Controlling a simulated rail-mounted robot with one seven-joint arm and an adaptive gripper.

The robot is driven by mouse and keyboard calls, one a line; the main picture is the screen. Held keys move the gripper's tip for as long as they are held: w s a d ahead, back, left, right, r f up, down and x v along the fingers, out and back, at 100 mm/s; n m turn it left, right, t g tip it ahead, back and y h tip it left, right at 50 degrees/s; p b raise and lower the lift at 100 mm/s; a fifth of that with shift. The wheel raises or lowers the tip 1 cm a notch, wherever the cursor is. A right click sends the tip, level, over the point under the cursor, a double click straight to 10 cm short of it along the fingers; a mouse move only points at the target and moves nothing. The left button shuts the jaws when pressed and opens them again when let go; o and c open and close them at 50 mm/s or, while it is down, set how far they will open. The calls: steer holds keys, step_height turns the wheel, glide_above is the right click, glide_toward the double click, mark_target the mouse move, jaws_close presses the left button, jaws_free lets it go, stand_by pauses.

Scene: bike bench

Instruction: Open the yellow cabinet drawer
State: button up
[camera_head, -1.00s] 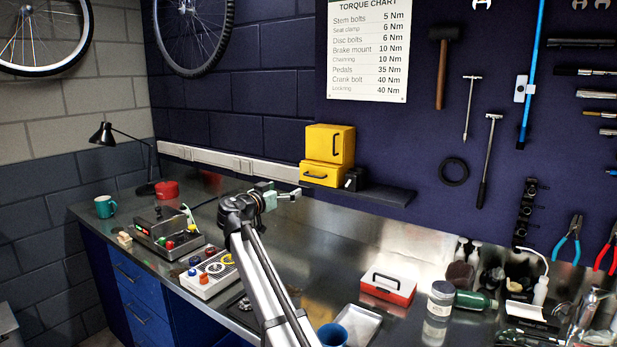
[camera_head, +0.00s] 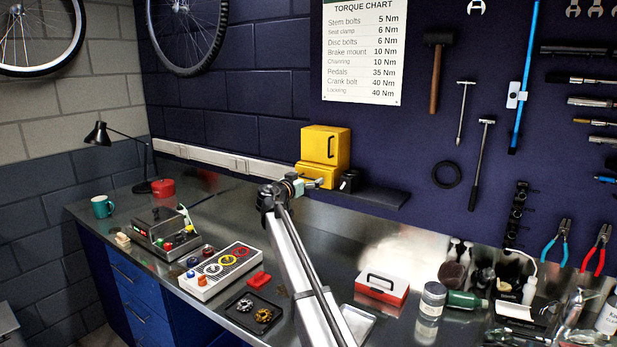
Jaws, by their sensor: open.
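The yellow cabinet (camera_head: 325,146) stands on a dark wall shelf at the back of the bench. Its upper part has a dark upright handle.
A small black object (camera_head: 349,181) sits beside the cabinet on the dark shelf (camera_head: 378,196). On the bench are a white button panel (camera_head: 222,270), a dark tray (camera_head: 253,311) and a red-and-white box (camera_head: 382,288). The bench below the shelf is mostly clear.

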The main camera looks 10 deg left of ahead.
steer(key=shift+w+d, duration=0.1)
steer(key=shift+w, duration=0.1)
steer(key=c, duration=1.4)
steer(key=shift+o, duration=0.2)
steer(key=b+v, duration=0.9)
steer(key=v, duration=0.2)
steer(key=shift+b, duration=0.4)
steer(key=shift+s+f, duration=0.1)
